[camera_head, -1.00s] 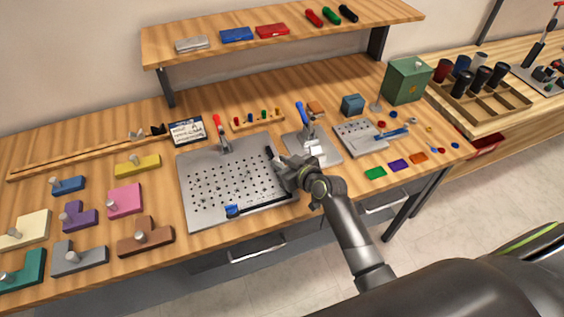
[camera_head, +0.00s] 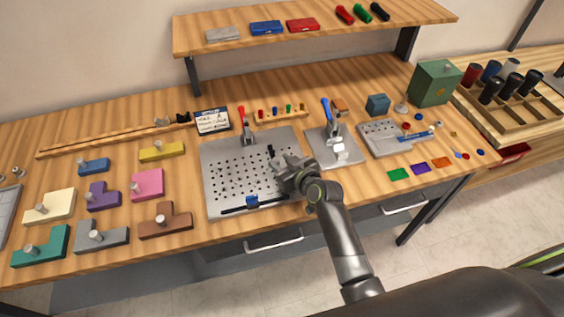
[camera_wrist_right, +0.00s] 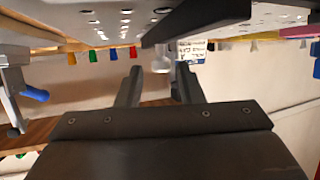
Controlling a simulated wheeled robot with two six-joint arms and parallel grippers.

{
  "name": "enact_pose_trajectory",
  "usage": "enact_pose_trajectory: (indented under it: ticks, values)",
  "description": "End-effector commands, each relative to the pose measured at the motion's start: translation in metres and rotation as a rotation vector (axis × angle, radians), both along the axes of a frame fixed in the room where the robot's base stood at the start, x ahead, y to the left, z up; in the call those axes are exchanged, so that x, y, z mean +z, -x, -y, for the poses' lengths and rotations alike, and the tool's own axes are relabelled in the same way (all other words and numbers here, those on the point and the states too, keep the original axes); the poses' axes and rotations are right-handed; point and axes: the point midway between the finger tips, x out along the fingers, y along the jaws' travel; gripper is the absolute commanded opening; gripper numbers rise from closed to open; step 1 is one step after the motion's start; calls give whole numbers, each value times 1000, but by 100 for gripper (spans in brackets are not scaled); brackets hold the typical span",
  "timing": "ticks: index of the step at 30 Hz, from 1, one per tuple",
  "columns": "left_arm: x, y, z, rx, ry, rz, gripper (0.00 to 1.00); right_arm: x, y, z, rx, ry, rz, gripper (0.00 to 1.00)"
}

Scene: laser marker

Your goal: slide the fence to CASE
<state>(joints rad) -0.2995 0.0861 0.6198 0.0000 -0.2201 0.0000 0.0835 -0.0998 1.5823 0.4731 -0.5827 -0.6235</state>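The fence (camera_head: 270,151) is a dark bar running front to back on the right part of the grey perforated plate (camera_head: 222,165). My gripper hides its near part. In the right wrist view the dark bar (camera_wrist_right: 195,18) has a silver knob (camera_wrist_right: 161,62). My right gripper (camera_head: 279,166) is over the plate's right part. In the wrist view its two fingers (camera_wrist_right: 157,85) are apart, with the knob showing between their tips; contact is unclear. A black rail (camera_head: 280,201) with a blue block (camera_head: 252,201) lies along the plate's front edge. No CASE mark is readable. My left gripper is not in view.
A red-handled clamp (camera_head: 243,125) stands at the plate's back edge. A blue-handled clamp (camera_head: 329,118) on its own plate stands close to the right. Coloured blocks with knobs, such as a pink one (camera_head: 148,184), lie to the left.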

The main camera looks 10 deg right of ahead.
Motion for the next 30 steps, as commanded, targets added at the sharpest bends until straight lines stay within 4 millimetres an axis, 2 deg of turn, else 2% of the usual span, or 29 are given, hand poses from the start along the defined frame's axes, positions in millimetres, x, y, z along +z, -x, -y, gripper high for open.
enact_pose_trajectory:
  ticks: [5, 14, 20, 30]
  values:
    - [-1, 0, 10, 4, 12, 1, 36, 0, 0, 0, 0, 0, 1, 41]
    - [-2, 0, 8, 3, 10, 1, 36, 2, 6, 2, 0, 0, 1, 41]
    - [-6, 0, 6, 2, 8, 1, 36, 11, 28, 10, -2, 0, 2, 41]
    - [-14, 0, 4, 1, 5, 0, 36, 32, 77, 28, -2, 0, 1, 41]
